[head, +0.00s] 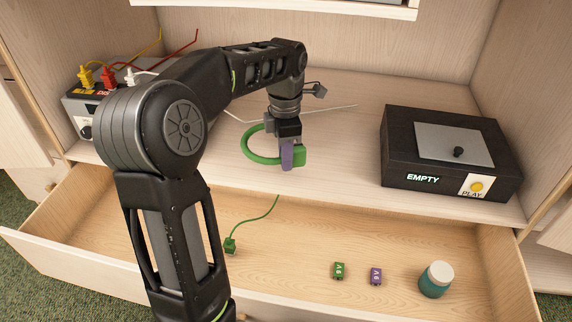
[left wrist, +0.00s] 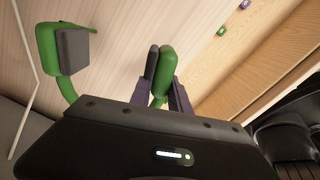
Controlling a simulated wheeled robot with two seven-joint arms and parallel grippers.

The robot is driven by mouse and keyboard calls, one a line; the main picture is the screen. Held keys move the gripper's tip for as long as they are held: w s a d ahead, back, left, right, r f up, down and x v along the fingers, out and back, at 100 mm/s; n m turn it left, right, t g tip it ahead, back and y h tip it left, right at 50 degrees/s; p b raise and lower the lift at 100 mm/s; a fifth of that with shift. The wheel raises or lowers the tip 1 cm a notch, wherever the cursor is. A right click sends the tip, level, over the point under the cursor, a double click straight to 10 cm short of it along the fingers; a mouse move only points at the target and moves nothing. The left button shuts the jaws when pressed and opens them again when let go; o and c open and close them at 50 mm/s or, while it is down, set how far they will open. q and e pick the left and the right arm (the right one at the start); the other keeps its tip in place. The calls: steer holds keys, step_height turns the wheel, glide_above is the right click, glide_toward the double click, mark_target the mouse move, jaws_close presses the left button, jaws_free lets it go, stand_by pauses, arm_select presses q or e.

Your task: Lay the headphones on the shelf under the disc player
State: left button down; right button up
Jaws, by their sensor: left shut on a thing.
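My left gripper (head: 289,153) is shut on the green headphones (head: 258,150), over the front part of the wooden shelf (head: 340,165). In the left wrist view, one ear cup (left wrist: 161,68) is between the fingers and the other, with a grey pad (left wrist: 73,47), is at upper left. I cannot tell whether the headphones touch the shelf. A green cord with a plug (head: 230,245) hangs into the open drawer. My right gripper is not in view.
A black box reading "EMPTY" with a PLAY button (head: 450,150) stands at the shelf's right. A white edge (head: 300,7) crosses above. Shelf room shows between the boxes.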

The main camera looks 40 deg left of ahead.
arm_select(q)
steer(key=shift+w+a, duration=0.15)
steer(key=shift+w, duration=0.2)
step_height(320, 180, down, 3)
steer(key=shift+r+b, duration=0.1)
steer(key=shift+b, duration=0.85)
steer(key=shift+f, duration=0.35)
steer(key=shift+f, duration=0.15)
steer(key=c, duration=1.2)
jaws_free()
steer(key=shift+c, duration=0.2)
